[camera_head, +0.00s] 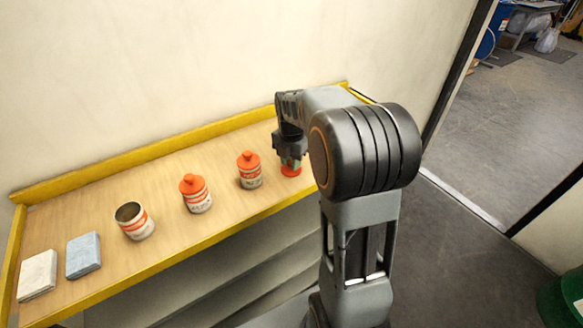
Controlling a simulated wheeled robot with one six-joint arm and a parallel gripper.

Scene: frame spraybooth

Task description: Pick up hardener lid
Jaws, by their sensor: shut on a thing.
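My gripper (291,161) points down at the right end of the wooden shelf. It is shut on a red-orange lid (291,171), which is at or just above the shelf top; I cannot tell if it touches. The lid is partly covered by the fingers. I take this to be the hardener lid, though no label on it can be read. To its left stand two white cans with orange bands and orange lids, a near one (251,178) and a farther left one (197,203). Left of them is an open can (135,221) without a lid.
The shelf (110,189) has a raised yellow edge (150,153) along the wall. A blue pad (83,255) and a white pad (38,275) lie at its left end. A green bin (563,298) stands on the floor at the lower right. A doorway opens at the right.

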